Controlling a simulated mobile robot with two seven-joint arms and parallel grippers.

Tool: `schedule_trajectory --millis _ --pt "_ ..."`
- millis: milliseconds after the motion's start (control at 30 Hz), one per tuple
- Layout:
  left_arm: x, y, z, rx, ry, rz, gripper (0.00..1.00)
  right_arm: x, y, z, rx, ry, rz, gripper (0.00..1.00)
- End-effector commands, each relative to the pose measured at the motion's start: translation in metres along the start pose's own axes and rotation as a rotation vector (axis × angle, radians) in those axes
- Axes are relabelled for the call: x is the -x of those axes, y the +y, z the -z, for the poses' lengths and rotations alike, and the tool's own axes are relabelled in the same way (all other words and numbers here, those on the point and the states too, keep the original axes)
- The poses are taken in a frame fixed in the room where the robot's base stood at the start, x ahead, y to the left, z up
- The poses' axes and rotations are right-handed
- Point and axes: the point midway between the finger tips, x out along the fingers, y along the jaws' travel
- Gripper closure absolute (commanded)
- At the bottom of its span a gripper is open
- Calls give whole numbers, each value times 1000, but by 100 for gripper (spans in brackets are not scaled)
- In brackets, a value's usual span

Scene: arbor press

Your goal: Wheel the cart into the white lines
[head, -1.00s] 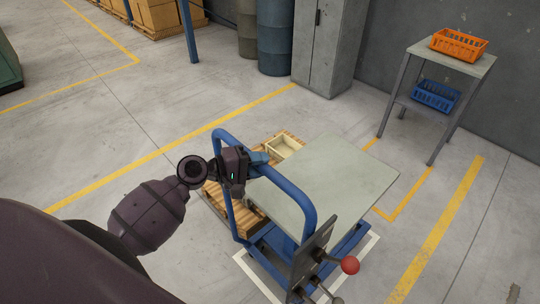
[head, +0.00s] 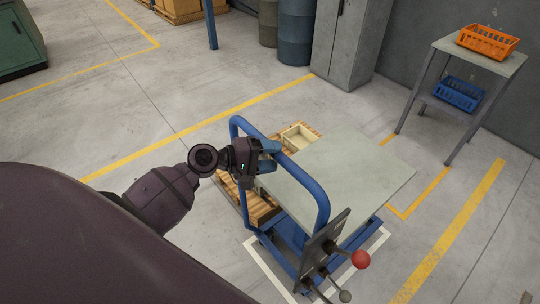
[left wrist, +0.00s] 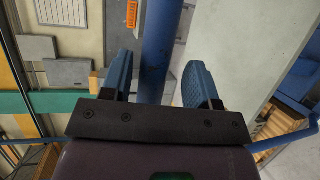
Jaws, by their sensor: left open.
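The cart has a grey flat top (head: 345,170), a blue tubular push handle (head: 322,205) and a blue base frame (head: 365,240). My right gripper is out of view.
A dark plate with a red-knobbed lever (head: 361,260) rises at the cart's near end. A side table (head: 480,55) carries orange and blue baskets.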

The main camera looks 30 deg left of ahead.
Motion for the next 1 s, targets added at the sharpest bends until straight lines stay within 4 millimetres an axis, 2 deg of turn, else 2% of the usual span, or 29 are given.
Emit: schedule_trajectory --millis 167,500,700,1000 --pt "10 -1 1 0 3 1 45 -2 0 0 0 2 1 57" --pt "69 -3 0 2 3 3 45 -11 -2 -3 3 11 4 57" --pt "97 -2 0 2 3 3 45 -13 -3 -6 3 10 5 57" --pt "110 0 0 1 1 1 45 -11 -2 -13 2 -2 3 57"
